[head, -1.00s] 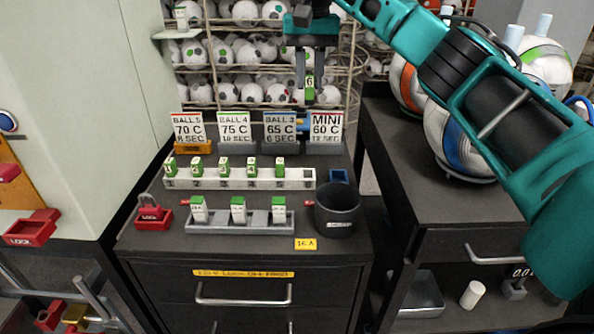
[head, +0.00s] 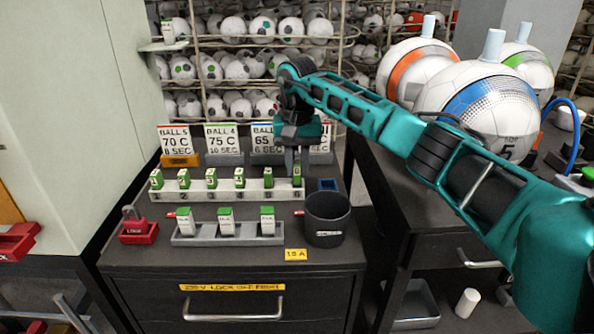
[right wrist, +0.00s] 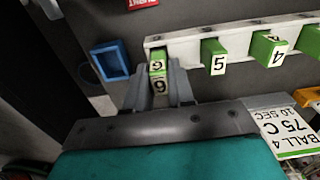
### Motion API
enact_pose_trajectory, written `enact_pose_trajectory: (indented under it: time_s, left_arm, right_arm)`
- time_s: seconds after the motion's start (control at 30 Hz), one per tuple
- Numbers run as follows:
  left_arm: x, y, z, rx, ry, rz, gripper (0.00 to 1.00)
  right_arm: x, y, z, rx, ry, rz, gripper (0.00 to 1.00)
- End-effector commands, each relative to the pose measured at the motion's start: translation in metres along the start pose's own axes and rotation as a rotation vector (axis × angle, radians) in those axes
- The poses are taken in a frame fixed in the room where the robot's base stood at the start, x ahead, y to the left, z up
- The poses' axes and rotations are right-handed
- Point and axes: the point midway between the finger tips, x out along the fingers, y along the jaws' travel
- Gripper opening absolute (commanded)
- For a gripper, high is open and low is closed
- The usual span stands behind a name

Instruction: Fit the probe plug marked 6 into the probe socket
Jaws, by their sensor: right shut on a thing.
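My right gripper (head: 297,172) points down at the right end of the white rack (head: 160,196). It is shut on the green and white plug marked 6 (head: 297,182). In the right wrist view the plug (right wrist: 158,80) sits between the two grey fingertips (right wrist: 160,92), at the end of the rack (right wrist: 190,44) beside plug 5 (right wrist: 214,58). I cannot tell whether plug 6 is seated in the rack or just above it. No socket is clearly identifiable as the probe socket. My left gripper is not in view.
Several similar plugs stand in the white rack. Cards stand behind. Balls (head: 480,110) sit on the right bench.

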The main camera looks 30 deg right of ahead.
Motion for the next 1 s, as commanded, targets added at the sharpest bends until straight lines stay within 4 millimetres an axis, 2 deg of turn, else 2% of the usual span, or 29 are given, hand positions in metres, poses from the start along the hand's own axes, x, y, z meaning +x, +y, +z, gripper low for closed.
enact_pose_trajectory:
  time_s: [0.03,0.1,0.47,0.5,0.7,0.77,1.0]
  left_arm:
    - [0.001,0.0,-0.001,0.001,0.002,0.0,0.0]
    - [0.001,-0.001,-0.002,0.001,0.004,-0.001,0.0]
    - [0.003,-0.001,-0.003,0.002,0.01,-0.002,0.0]
    - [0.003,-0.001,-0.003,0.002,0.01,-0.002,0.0]
    - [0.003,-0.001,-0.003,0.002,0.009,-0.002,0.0]
    - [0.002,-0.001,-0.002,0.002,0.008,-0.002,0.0]
    - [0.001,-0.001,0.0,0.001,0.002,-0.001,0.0]
  right_arm:
    - [0.01,0.0,0.001,0.0,-0.003,0.002,0.0]
    - [0.017,0.0,0.001,0.0,-0.001,0.001,0.0]
    - [0.021,0.0,0.0,0.0,0.0,0.001,0.0]
    - [0.022,0.0,0.0,0.0,0.0,0.001,0.24]
    - [0.021,0.0,0.0,0.0,0.0,0.001,0.43]
    - [0.021,0.0,0.0,0.0,0.0,0.001,0.49]
    - [0.02,0.0,0.0,0.0,0.0,0.001,0.49]
